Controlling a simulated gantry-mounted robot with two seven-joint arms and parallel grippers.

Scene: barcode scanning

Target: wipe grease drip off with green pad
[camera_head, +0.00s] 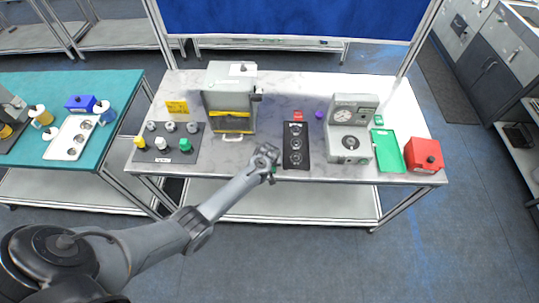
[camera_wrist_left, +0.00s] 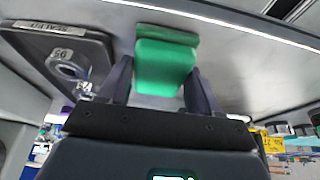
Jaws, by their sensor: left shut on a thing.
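My left gripper (camera_head: 268,157) is over the front part of the marble-topped table, just left of a black plate with round sockets (camera_head: 296,131). In the left wrist view, its fingers (camera_wrist_left: 160,88) are shut on the green pad (camera_wrist_left: 165,65), which sticks out between and beyond them. Only a small bit of the pad shows in the head view (camera_head: 274,171), the rest hidden by the gripper. The pad looks close to the pale tabletop; I cannot tell whether it touches. I cannot make out the grease drip in either view. My right gripper is not in view.
Left of the gripper stand a grey boxy machine (camera_head: 229,100) and a dark tray with several knobs (camera_head: 171,158). To the right are a grey machine with a dial (camera_head: 350,130), a green tray (camera_head: 389,152) and a red box (camera_head: 423,156). The table's front edge is close.

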